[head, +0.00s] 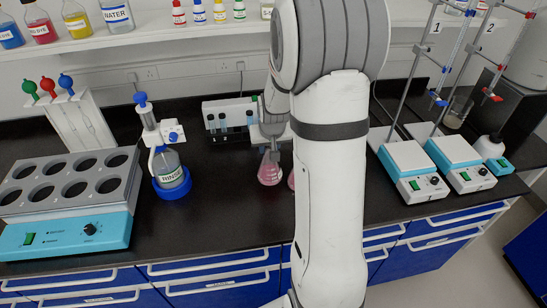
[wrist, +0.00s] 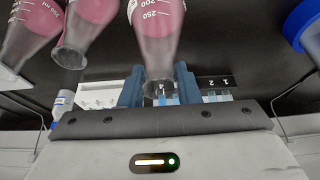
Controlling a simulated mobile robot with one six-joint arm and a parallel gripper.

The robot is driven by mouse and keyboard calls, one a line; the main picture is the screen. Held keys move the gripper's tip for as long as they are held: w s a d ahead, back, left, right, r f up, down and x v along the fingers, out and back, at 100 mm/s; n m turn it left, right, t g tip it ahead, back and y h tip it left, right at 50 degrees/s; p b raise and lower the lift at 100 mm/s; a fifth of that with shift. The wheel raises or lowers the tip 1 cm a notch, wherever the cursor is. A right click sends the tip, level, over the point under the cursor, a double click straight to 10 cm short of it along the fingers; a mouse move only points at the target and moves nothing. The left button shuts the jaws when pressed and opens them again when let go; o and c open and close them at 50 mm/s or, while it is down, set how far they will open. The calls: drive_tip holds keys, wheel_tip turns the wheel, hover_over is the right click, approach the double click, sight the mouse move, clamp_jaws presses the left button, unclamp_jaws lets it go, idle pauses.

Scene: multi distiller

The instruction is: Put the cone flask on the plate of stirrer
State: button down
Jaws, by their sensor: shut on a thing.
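My gripper (head: 272,146) is shut on the neck of a cone flask (head: 270,170) with pink liquid, at the middle of the bench. In the wrist view the flask's neck (wrist: 158,60) is between the blue fingers of my gripper (wrist: 158,86). I cannot tell whether its base touches the bench. Another pink flask (head: 291,181) is mostly hidden behind my arm; two neighbouring flasks show in the wrist view (wrist: 88,25) (wrist: 32,35). Two stirrers with pale square plates, one (head: 409,156) under stand 1 and one (head: 453,151) under stand 2, are at the right. Both plates look empty.
Stands with clamped burettes (head: 452,60) rise behind the stirrers. A rinse bottle (head: 169,170) in a blue ring stands left of the flask. A heating block (head: 70,190) and a pipette rack (head: 75,120) are further left. My arm hides the bench between flask and stirrers.

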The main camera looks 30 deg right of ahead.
sight(269, 162)
drive_tip(key=shift+s+d+f+p, duration=0.15)
drive_tip(key=shift+f+p, duration=0.2)
drive_tip(key=shift+f, duration=1.75)
drive_tip(key=c, duration=1.5)
unclamp_jaws()
drive_tip(key=shift+f, duration=0.1)
drive_tip(key=shift+c, duration=0.2)
drive_tip(key=o, duration=0.5)
